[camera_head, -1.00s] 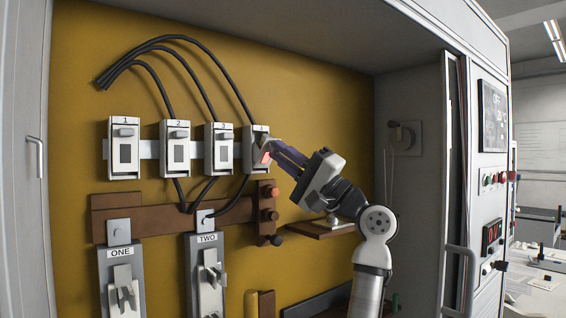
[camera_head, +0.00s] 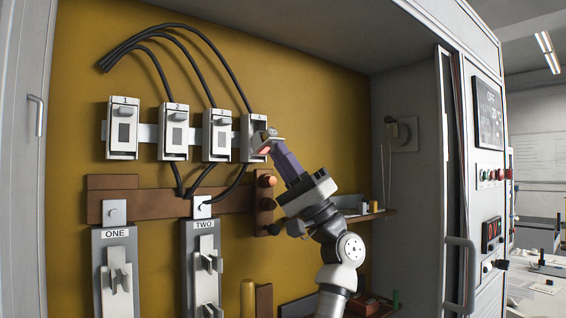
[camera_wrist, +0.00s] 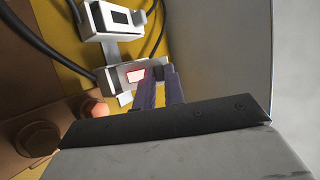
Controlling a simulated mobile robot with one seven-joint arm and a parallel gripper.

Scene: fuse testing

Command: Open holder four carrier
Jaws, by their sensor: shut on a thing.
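Holder four (camera_head: 250,130) is the rightmost of the row of white holders on the mustard back panel. Its carrier (camera_head: 270,138) sticks out of the front, tilted away from the holder body. My gripper (camera_head: 274,148) is shut on the carrier and reaches up to it from the lower right. In the wrist view, the purple fingers (camera_wrist: 160,88) are at the right end of the carrier (camera_wrist: 125,74), beside a glowing reddish window. The fingers and wrist hide part of the carrier's grip.
Holders three (camera_head: 217,135), two (camera_head: 173,132) and one (camera_head: 123,128) stand to the left with their carriers in. Black cables run above and below. A brown bar (camera_head: 160,205) with round bolts lies below, and a small shelf (camera_head: 370,215) at right.

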